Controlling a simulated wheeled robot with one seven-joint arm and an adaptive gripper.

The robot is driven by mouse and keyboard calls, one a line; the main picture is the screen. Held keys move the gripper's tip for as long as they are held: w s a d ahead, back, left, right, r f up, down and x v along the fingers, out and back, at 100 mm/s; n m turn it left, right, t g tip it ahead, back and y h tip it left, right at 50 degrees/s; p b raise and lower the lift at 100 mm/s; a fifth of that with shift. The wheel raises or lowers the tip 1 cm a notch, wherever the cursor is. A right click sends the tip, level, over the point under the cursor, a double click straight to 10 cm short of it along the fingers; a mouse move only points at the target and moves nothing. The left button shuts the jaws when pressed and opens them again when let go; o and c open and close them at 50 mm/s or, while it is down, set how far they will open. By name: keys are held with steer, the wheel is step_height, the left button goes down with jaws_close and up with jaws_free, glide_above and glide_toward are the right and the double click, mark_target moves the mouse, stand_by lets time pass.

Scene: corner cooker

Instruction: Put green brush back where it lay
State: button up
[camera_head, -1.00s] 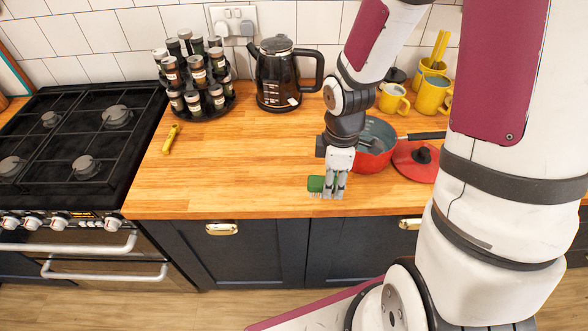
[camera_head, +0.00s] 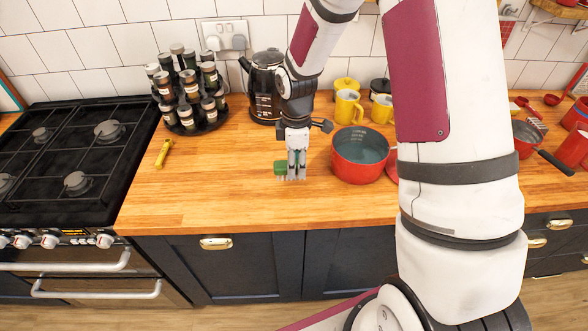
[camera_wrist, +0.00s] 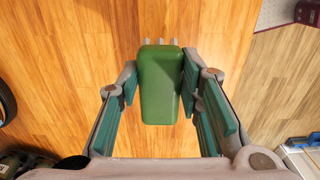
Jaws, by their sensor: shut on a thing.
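The green brush (camera_head: 281,168) is a small green block with pale bristles at its lower side. My gripper (camera_head: 297,177) points down over the wooden counter (camera_head: 220,195), left of the red saucepan, with the brush at its fingertips. In the wrist view the brush (camera_wrist: 161,85) lies between the two teal-padded fingers of my gripper (camera_wrist: 160,95), its bristle ends showing at the top. The right finger looks against it. The brush is low over the counter; I cannot tell whether it touches the wood.
The red saucepan (camera_head: 361,155) stands close to the right of my gripper. A black kettle (camera_head: 266,88) and yellow mugs (camera_head: 348,106) stand behind. A spice rack (camera_head: 188,90), a small yellow object (camera_head: 164,153) and the hob (camera_head: 75,150) are to the left. The counter's left middle is clear.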

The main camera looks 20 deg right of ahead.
steer(key=shift+w, duration=0.35)
steer(key=shift+w+a+f+p, duration=0.15)
steer(key=shift+f+p, duration=0.25)
steer(key=shift+f, duration=1.4)
steer(key=shift+f, duration=0.1)
steer(key=o, duration=1.3)
steer(key=shift+c, duration=0.2)
